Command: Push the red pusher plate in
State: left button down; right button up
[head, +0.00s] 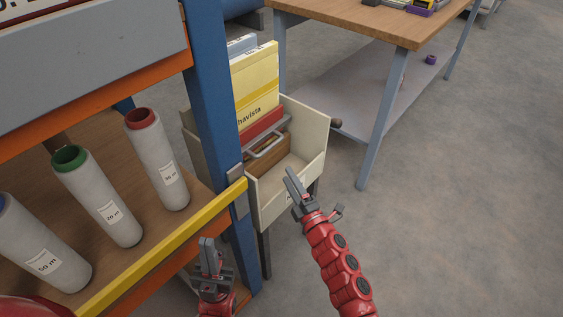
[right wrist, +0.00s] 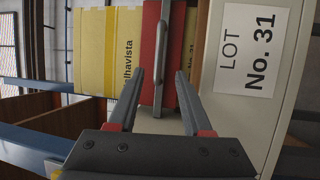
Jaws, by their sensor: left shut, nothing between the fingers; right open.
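The red pusher plate (head: 262,124) stands upright in a cream bin, in front of a yellow pack (head: 256,90). A grey handle (head: 268,144) sticks out from its near side. In the right wrist view the red plate (right wrist: 150,45) and its grey handle (right wrist: 161,60) show ahead, between the fingertips as seen from there. My right gripper (head: 291,177) is open and empty at the bin's near side, apart from the handle. In the right wrist view the right gripper (right wrist: 161,75) fills the lower middle. My left gripper (head: 207,243) is shut and empty, low beside the blue post.
The cream bin (head: 311,141) has walls around the plate and a brown wooden piece (head: 270,157) inside. A blue post (head: 212,85) and yellow rail (head: 160,252) stand left of it. A table (head: 360,18) stands behind; floor at right is clear.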

jog(key=v, duration=0.4)
jog(key=shift+r, duration=0.1)
dwell(0.4)
